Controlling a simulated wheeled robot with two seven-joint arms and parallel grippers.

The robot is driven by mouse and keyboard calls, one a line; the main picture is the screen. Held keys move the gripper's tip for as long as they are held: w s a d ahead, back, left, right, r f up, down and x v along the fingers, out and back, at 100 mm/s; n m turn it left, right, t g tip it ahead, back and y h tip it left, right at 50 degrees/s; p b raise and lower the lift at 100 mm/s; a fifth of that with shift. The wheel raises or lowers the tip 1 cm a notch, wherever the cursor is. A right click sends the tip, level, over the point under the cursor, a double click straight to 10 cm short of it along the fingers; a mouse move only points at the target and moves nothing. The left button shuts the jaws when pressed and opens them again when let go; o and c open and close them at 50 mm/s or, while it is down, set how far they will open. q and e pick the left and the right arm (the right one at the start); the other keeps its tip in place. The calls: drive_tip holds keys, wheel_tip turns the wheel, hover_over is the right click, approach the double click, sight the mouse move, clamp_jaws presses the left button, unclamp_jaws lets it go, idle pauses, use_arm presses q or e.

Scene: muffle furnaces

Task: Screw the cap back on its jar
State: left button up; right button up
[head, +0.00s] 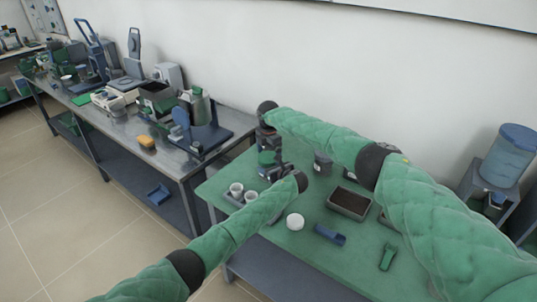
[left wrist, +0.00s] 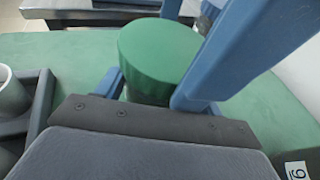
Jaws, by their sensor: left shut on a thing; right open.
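A green cylinder with a flat round top (head: 266,158) stands on the green table; in the left wrist view (left wrist: 160,45) it fills the middle. I cannot tell cap from jar on it. My left gripper (head: 273,171) is shut on this cylinder; its blue fingers (left wrist: 150,95) are at either side, low down. My right gripper (head: 266,143) points down just above the cylinder, open. Blue finger parts beside its top in the left wrist view look like the right gripper's. Contact there is unclear. A white round piece (head: 295,221) lies on the table.
Two white cups (head: 236,188) stand in a dark rack left of the cylinder. A grey jar (head: 322,163), a soil-filled tray (head: 348,203), a blue block (head: 329,235) and a green tool (head: 388,257) are to the right.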

wheel_tip(320, 180, up, 12)
idle(0.6)
use_arm(q)
drive_tip(key=o, duration=2)
drive_tip(key=shift+c, duration=0.2)
drive_tip(key=shift+s+d, duration=0.25)
drive_tip(key=shift+s, duration=0.2)
drive_tip(key=shift+b+v, duration=1.1)
drive_tip(key=shift+v, duration=2.2)
use_arm(e)
drive_tip(key=shift+f, duration=1.15)
use_arm(q)
drive_tip(key=shift+r, duration=0.15)
